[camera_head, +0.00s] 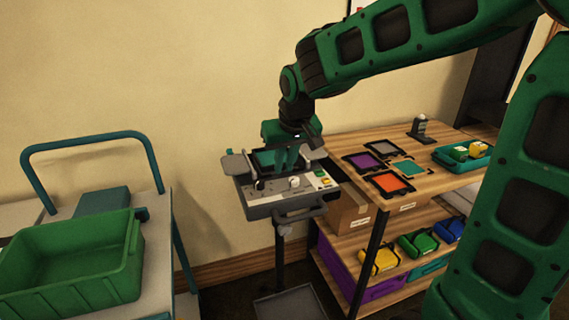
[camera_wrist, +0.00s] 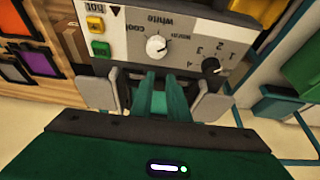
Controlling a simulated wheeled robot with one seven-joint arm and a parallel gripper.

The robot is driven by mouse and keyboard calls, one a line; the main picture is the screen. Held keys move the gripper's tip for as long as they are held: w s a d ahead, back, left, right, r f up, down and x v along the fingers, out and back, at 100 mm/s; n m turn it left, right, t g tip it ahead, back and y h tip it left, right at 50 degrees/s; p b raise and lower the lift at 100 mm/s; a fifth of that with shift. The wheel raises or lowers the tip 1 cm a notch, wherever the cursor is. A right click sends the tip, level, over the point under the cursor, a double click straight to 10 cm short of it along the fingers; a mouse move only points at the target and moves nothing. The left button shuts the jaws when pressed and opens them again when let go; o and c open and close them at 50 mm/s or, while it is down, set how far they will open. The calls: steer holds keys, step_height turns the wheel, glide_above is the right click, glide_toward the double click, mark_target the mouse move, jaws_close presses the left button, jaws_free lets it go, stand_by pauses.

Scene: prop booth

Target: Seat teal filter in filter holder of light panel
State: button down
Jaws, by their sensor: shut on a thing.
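The light panel (camera_head: 300,192) stands on a pole, with a knob-and-button face and grey side flaps. It also shows in the wrist view (camera_wrist: 195,38). The teal filter (camera_head: 262,157) shows partly, upright between the flaps at the top of the panel. My gripper (camera_head: 285,165) is over the panel, pointing down, its fingers shut on the filter. In the wrist view my gripper's fingers (camera_wrist: 163,98) reach between the flaps. The filter holder is largely hidden by my gripper, and I cannot tell how deep the filter sits in it.
A cart with a green crate (camera_head: 70,270) stands at left. Wall lies close behind the panel.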

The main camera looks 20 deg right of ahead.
steer(key=shift+f, duration=0.4)
steer(key=c, duration=1.6)
jaws_free()
steer(key=v, duration=1)
steer(key=shift+r, duration=0.35)
steer(key=s+d+f+m+g+h, duration=0.1)
steer(key=s+d+f+m+g, duration=0.45)
steer(key=s+d, duration=0.85)
steer(key=shift+m+t+y, duration=0.45)
steer(key=shift+y, duration=0.15)
steer(key=s+d+f, duration=0.1)
steer(key=s+f, duration=0.1)
steer(key=s, duration=0.2)
steer(key=s+d+f, duration=0.1)
steer(key=s+f, duration=0.2)
steer(key=s, duration=0.2)
steer(key=s+d+f, duration=0.1)
steer(key=s+f, duration=0.1)
steer(key=s, duration=0.2)
steer(key=shift+s+d+f, duration=0.2)
steer(key=shift+d+f, duration=0.2)
